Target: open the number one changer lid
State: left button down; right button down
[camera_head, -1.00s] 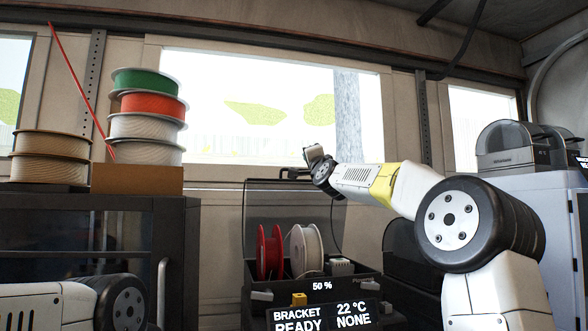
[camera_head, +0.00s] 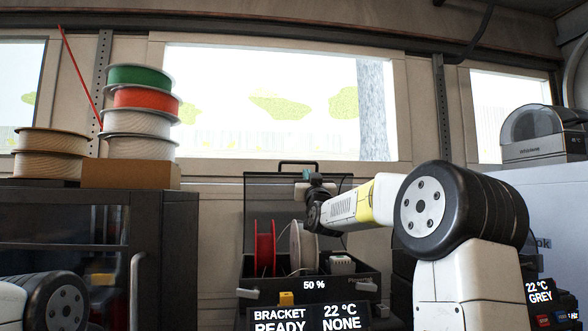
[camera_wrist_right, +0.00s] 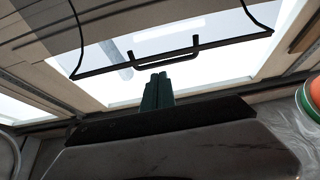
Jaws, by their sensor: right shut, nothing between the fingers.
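The changer (camera_head: 262,268) is a dark box holding a red spool (camera_head: 265,248) and a white spool (camera_head: 300,243). Its smoky see-through lid (camera_head: 262,195) stands raised behind the spools. A dark handle (camera_head: 298,165) sits on the lid's top edge. My right gripper (camera_head: 308,178) is just below the handle, in front of the lid in the picture; contact cannot be told. In the right wrist view its green fingers (camera_wrist_right: 157,92) are shut and empty, below the handle (camera_wrist_right: 163,56) and apart from it there. My left arm shows at lower left; its gripper is out of view.
A display (camera_head: 305,318) reads BRACKET READY under the changer. A dark cabinet (camera_head: 165,245) stands left, with a cardboard box (camera_head: 130,174) and stacked spools (camera_head: 138,122) on top. A grey-lidded unit (camera_head: 545,133) stands at right. Windows are behind.

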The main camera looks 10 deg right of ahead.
aim_at(303, 163)
jog(key=x, duration=0.7)
jog(key=shift+g, duration=0.7)
jog(key=x, duration=0.2)
jog(key=f+x, duration=0.1)
jog(key=x, duration=0.3)
jog(key=shift+w, duration=0.55)
jog(key=shift+s, duration=0.1)
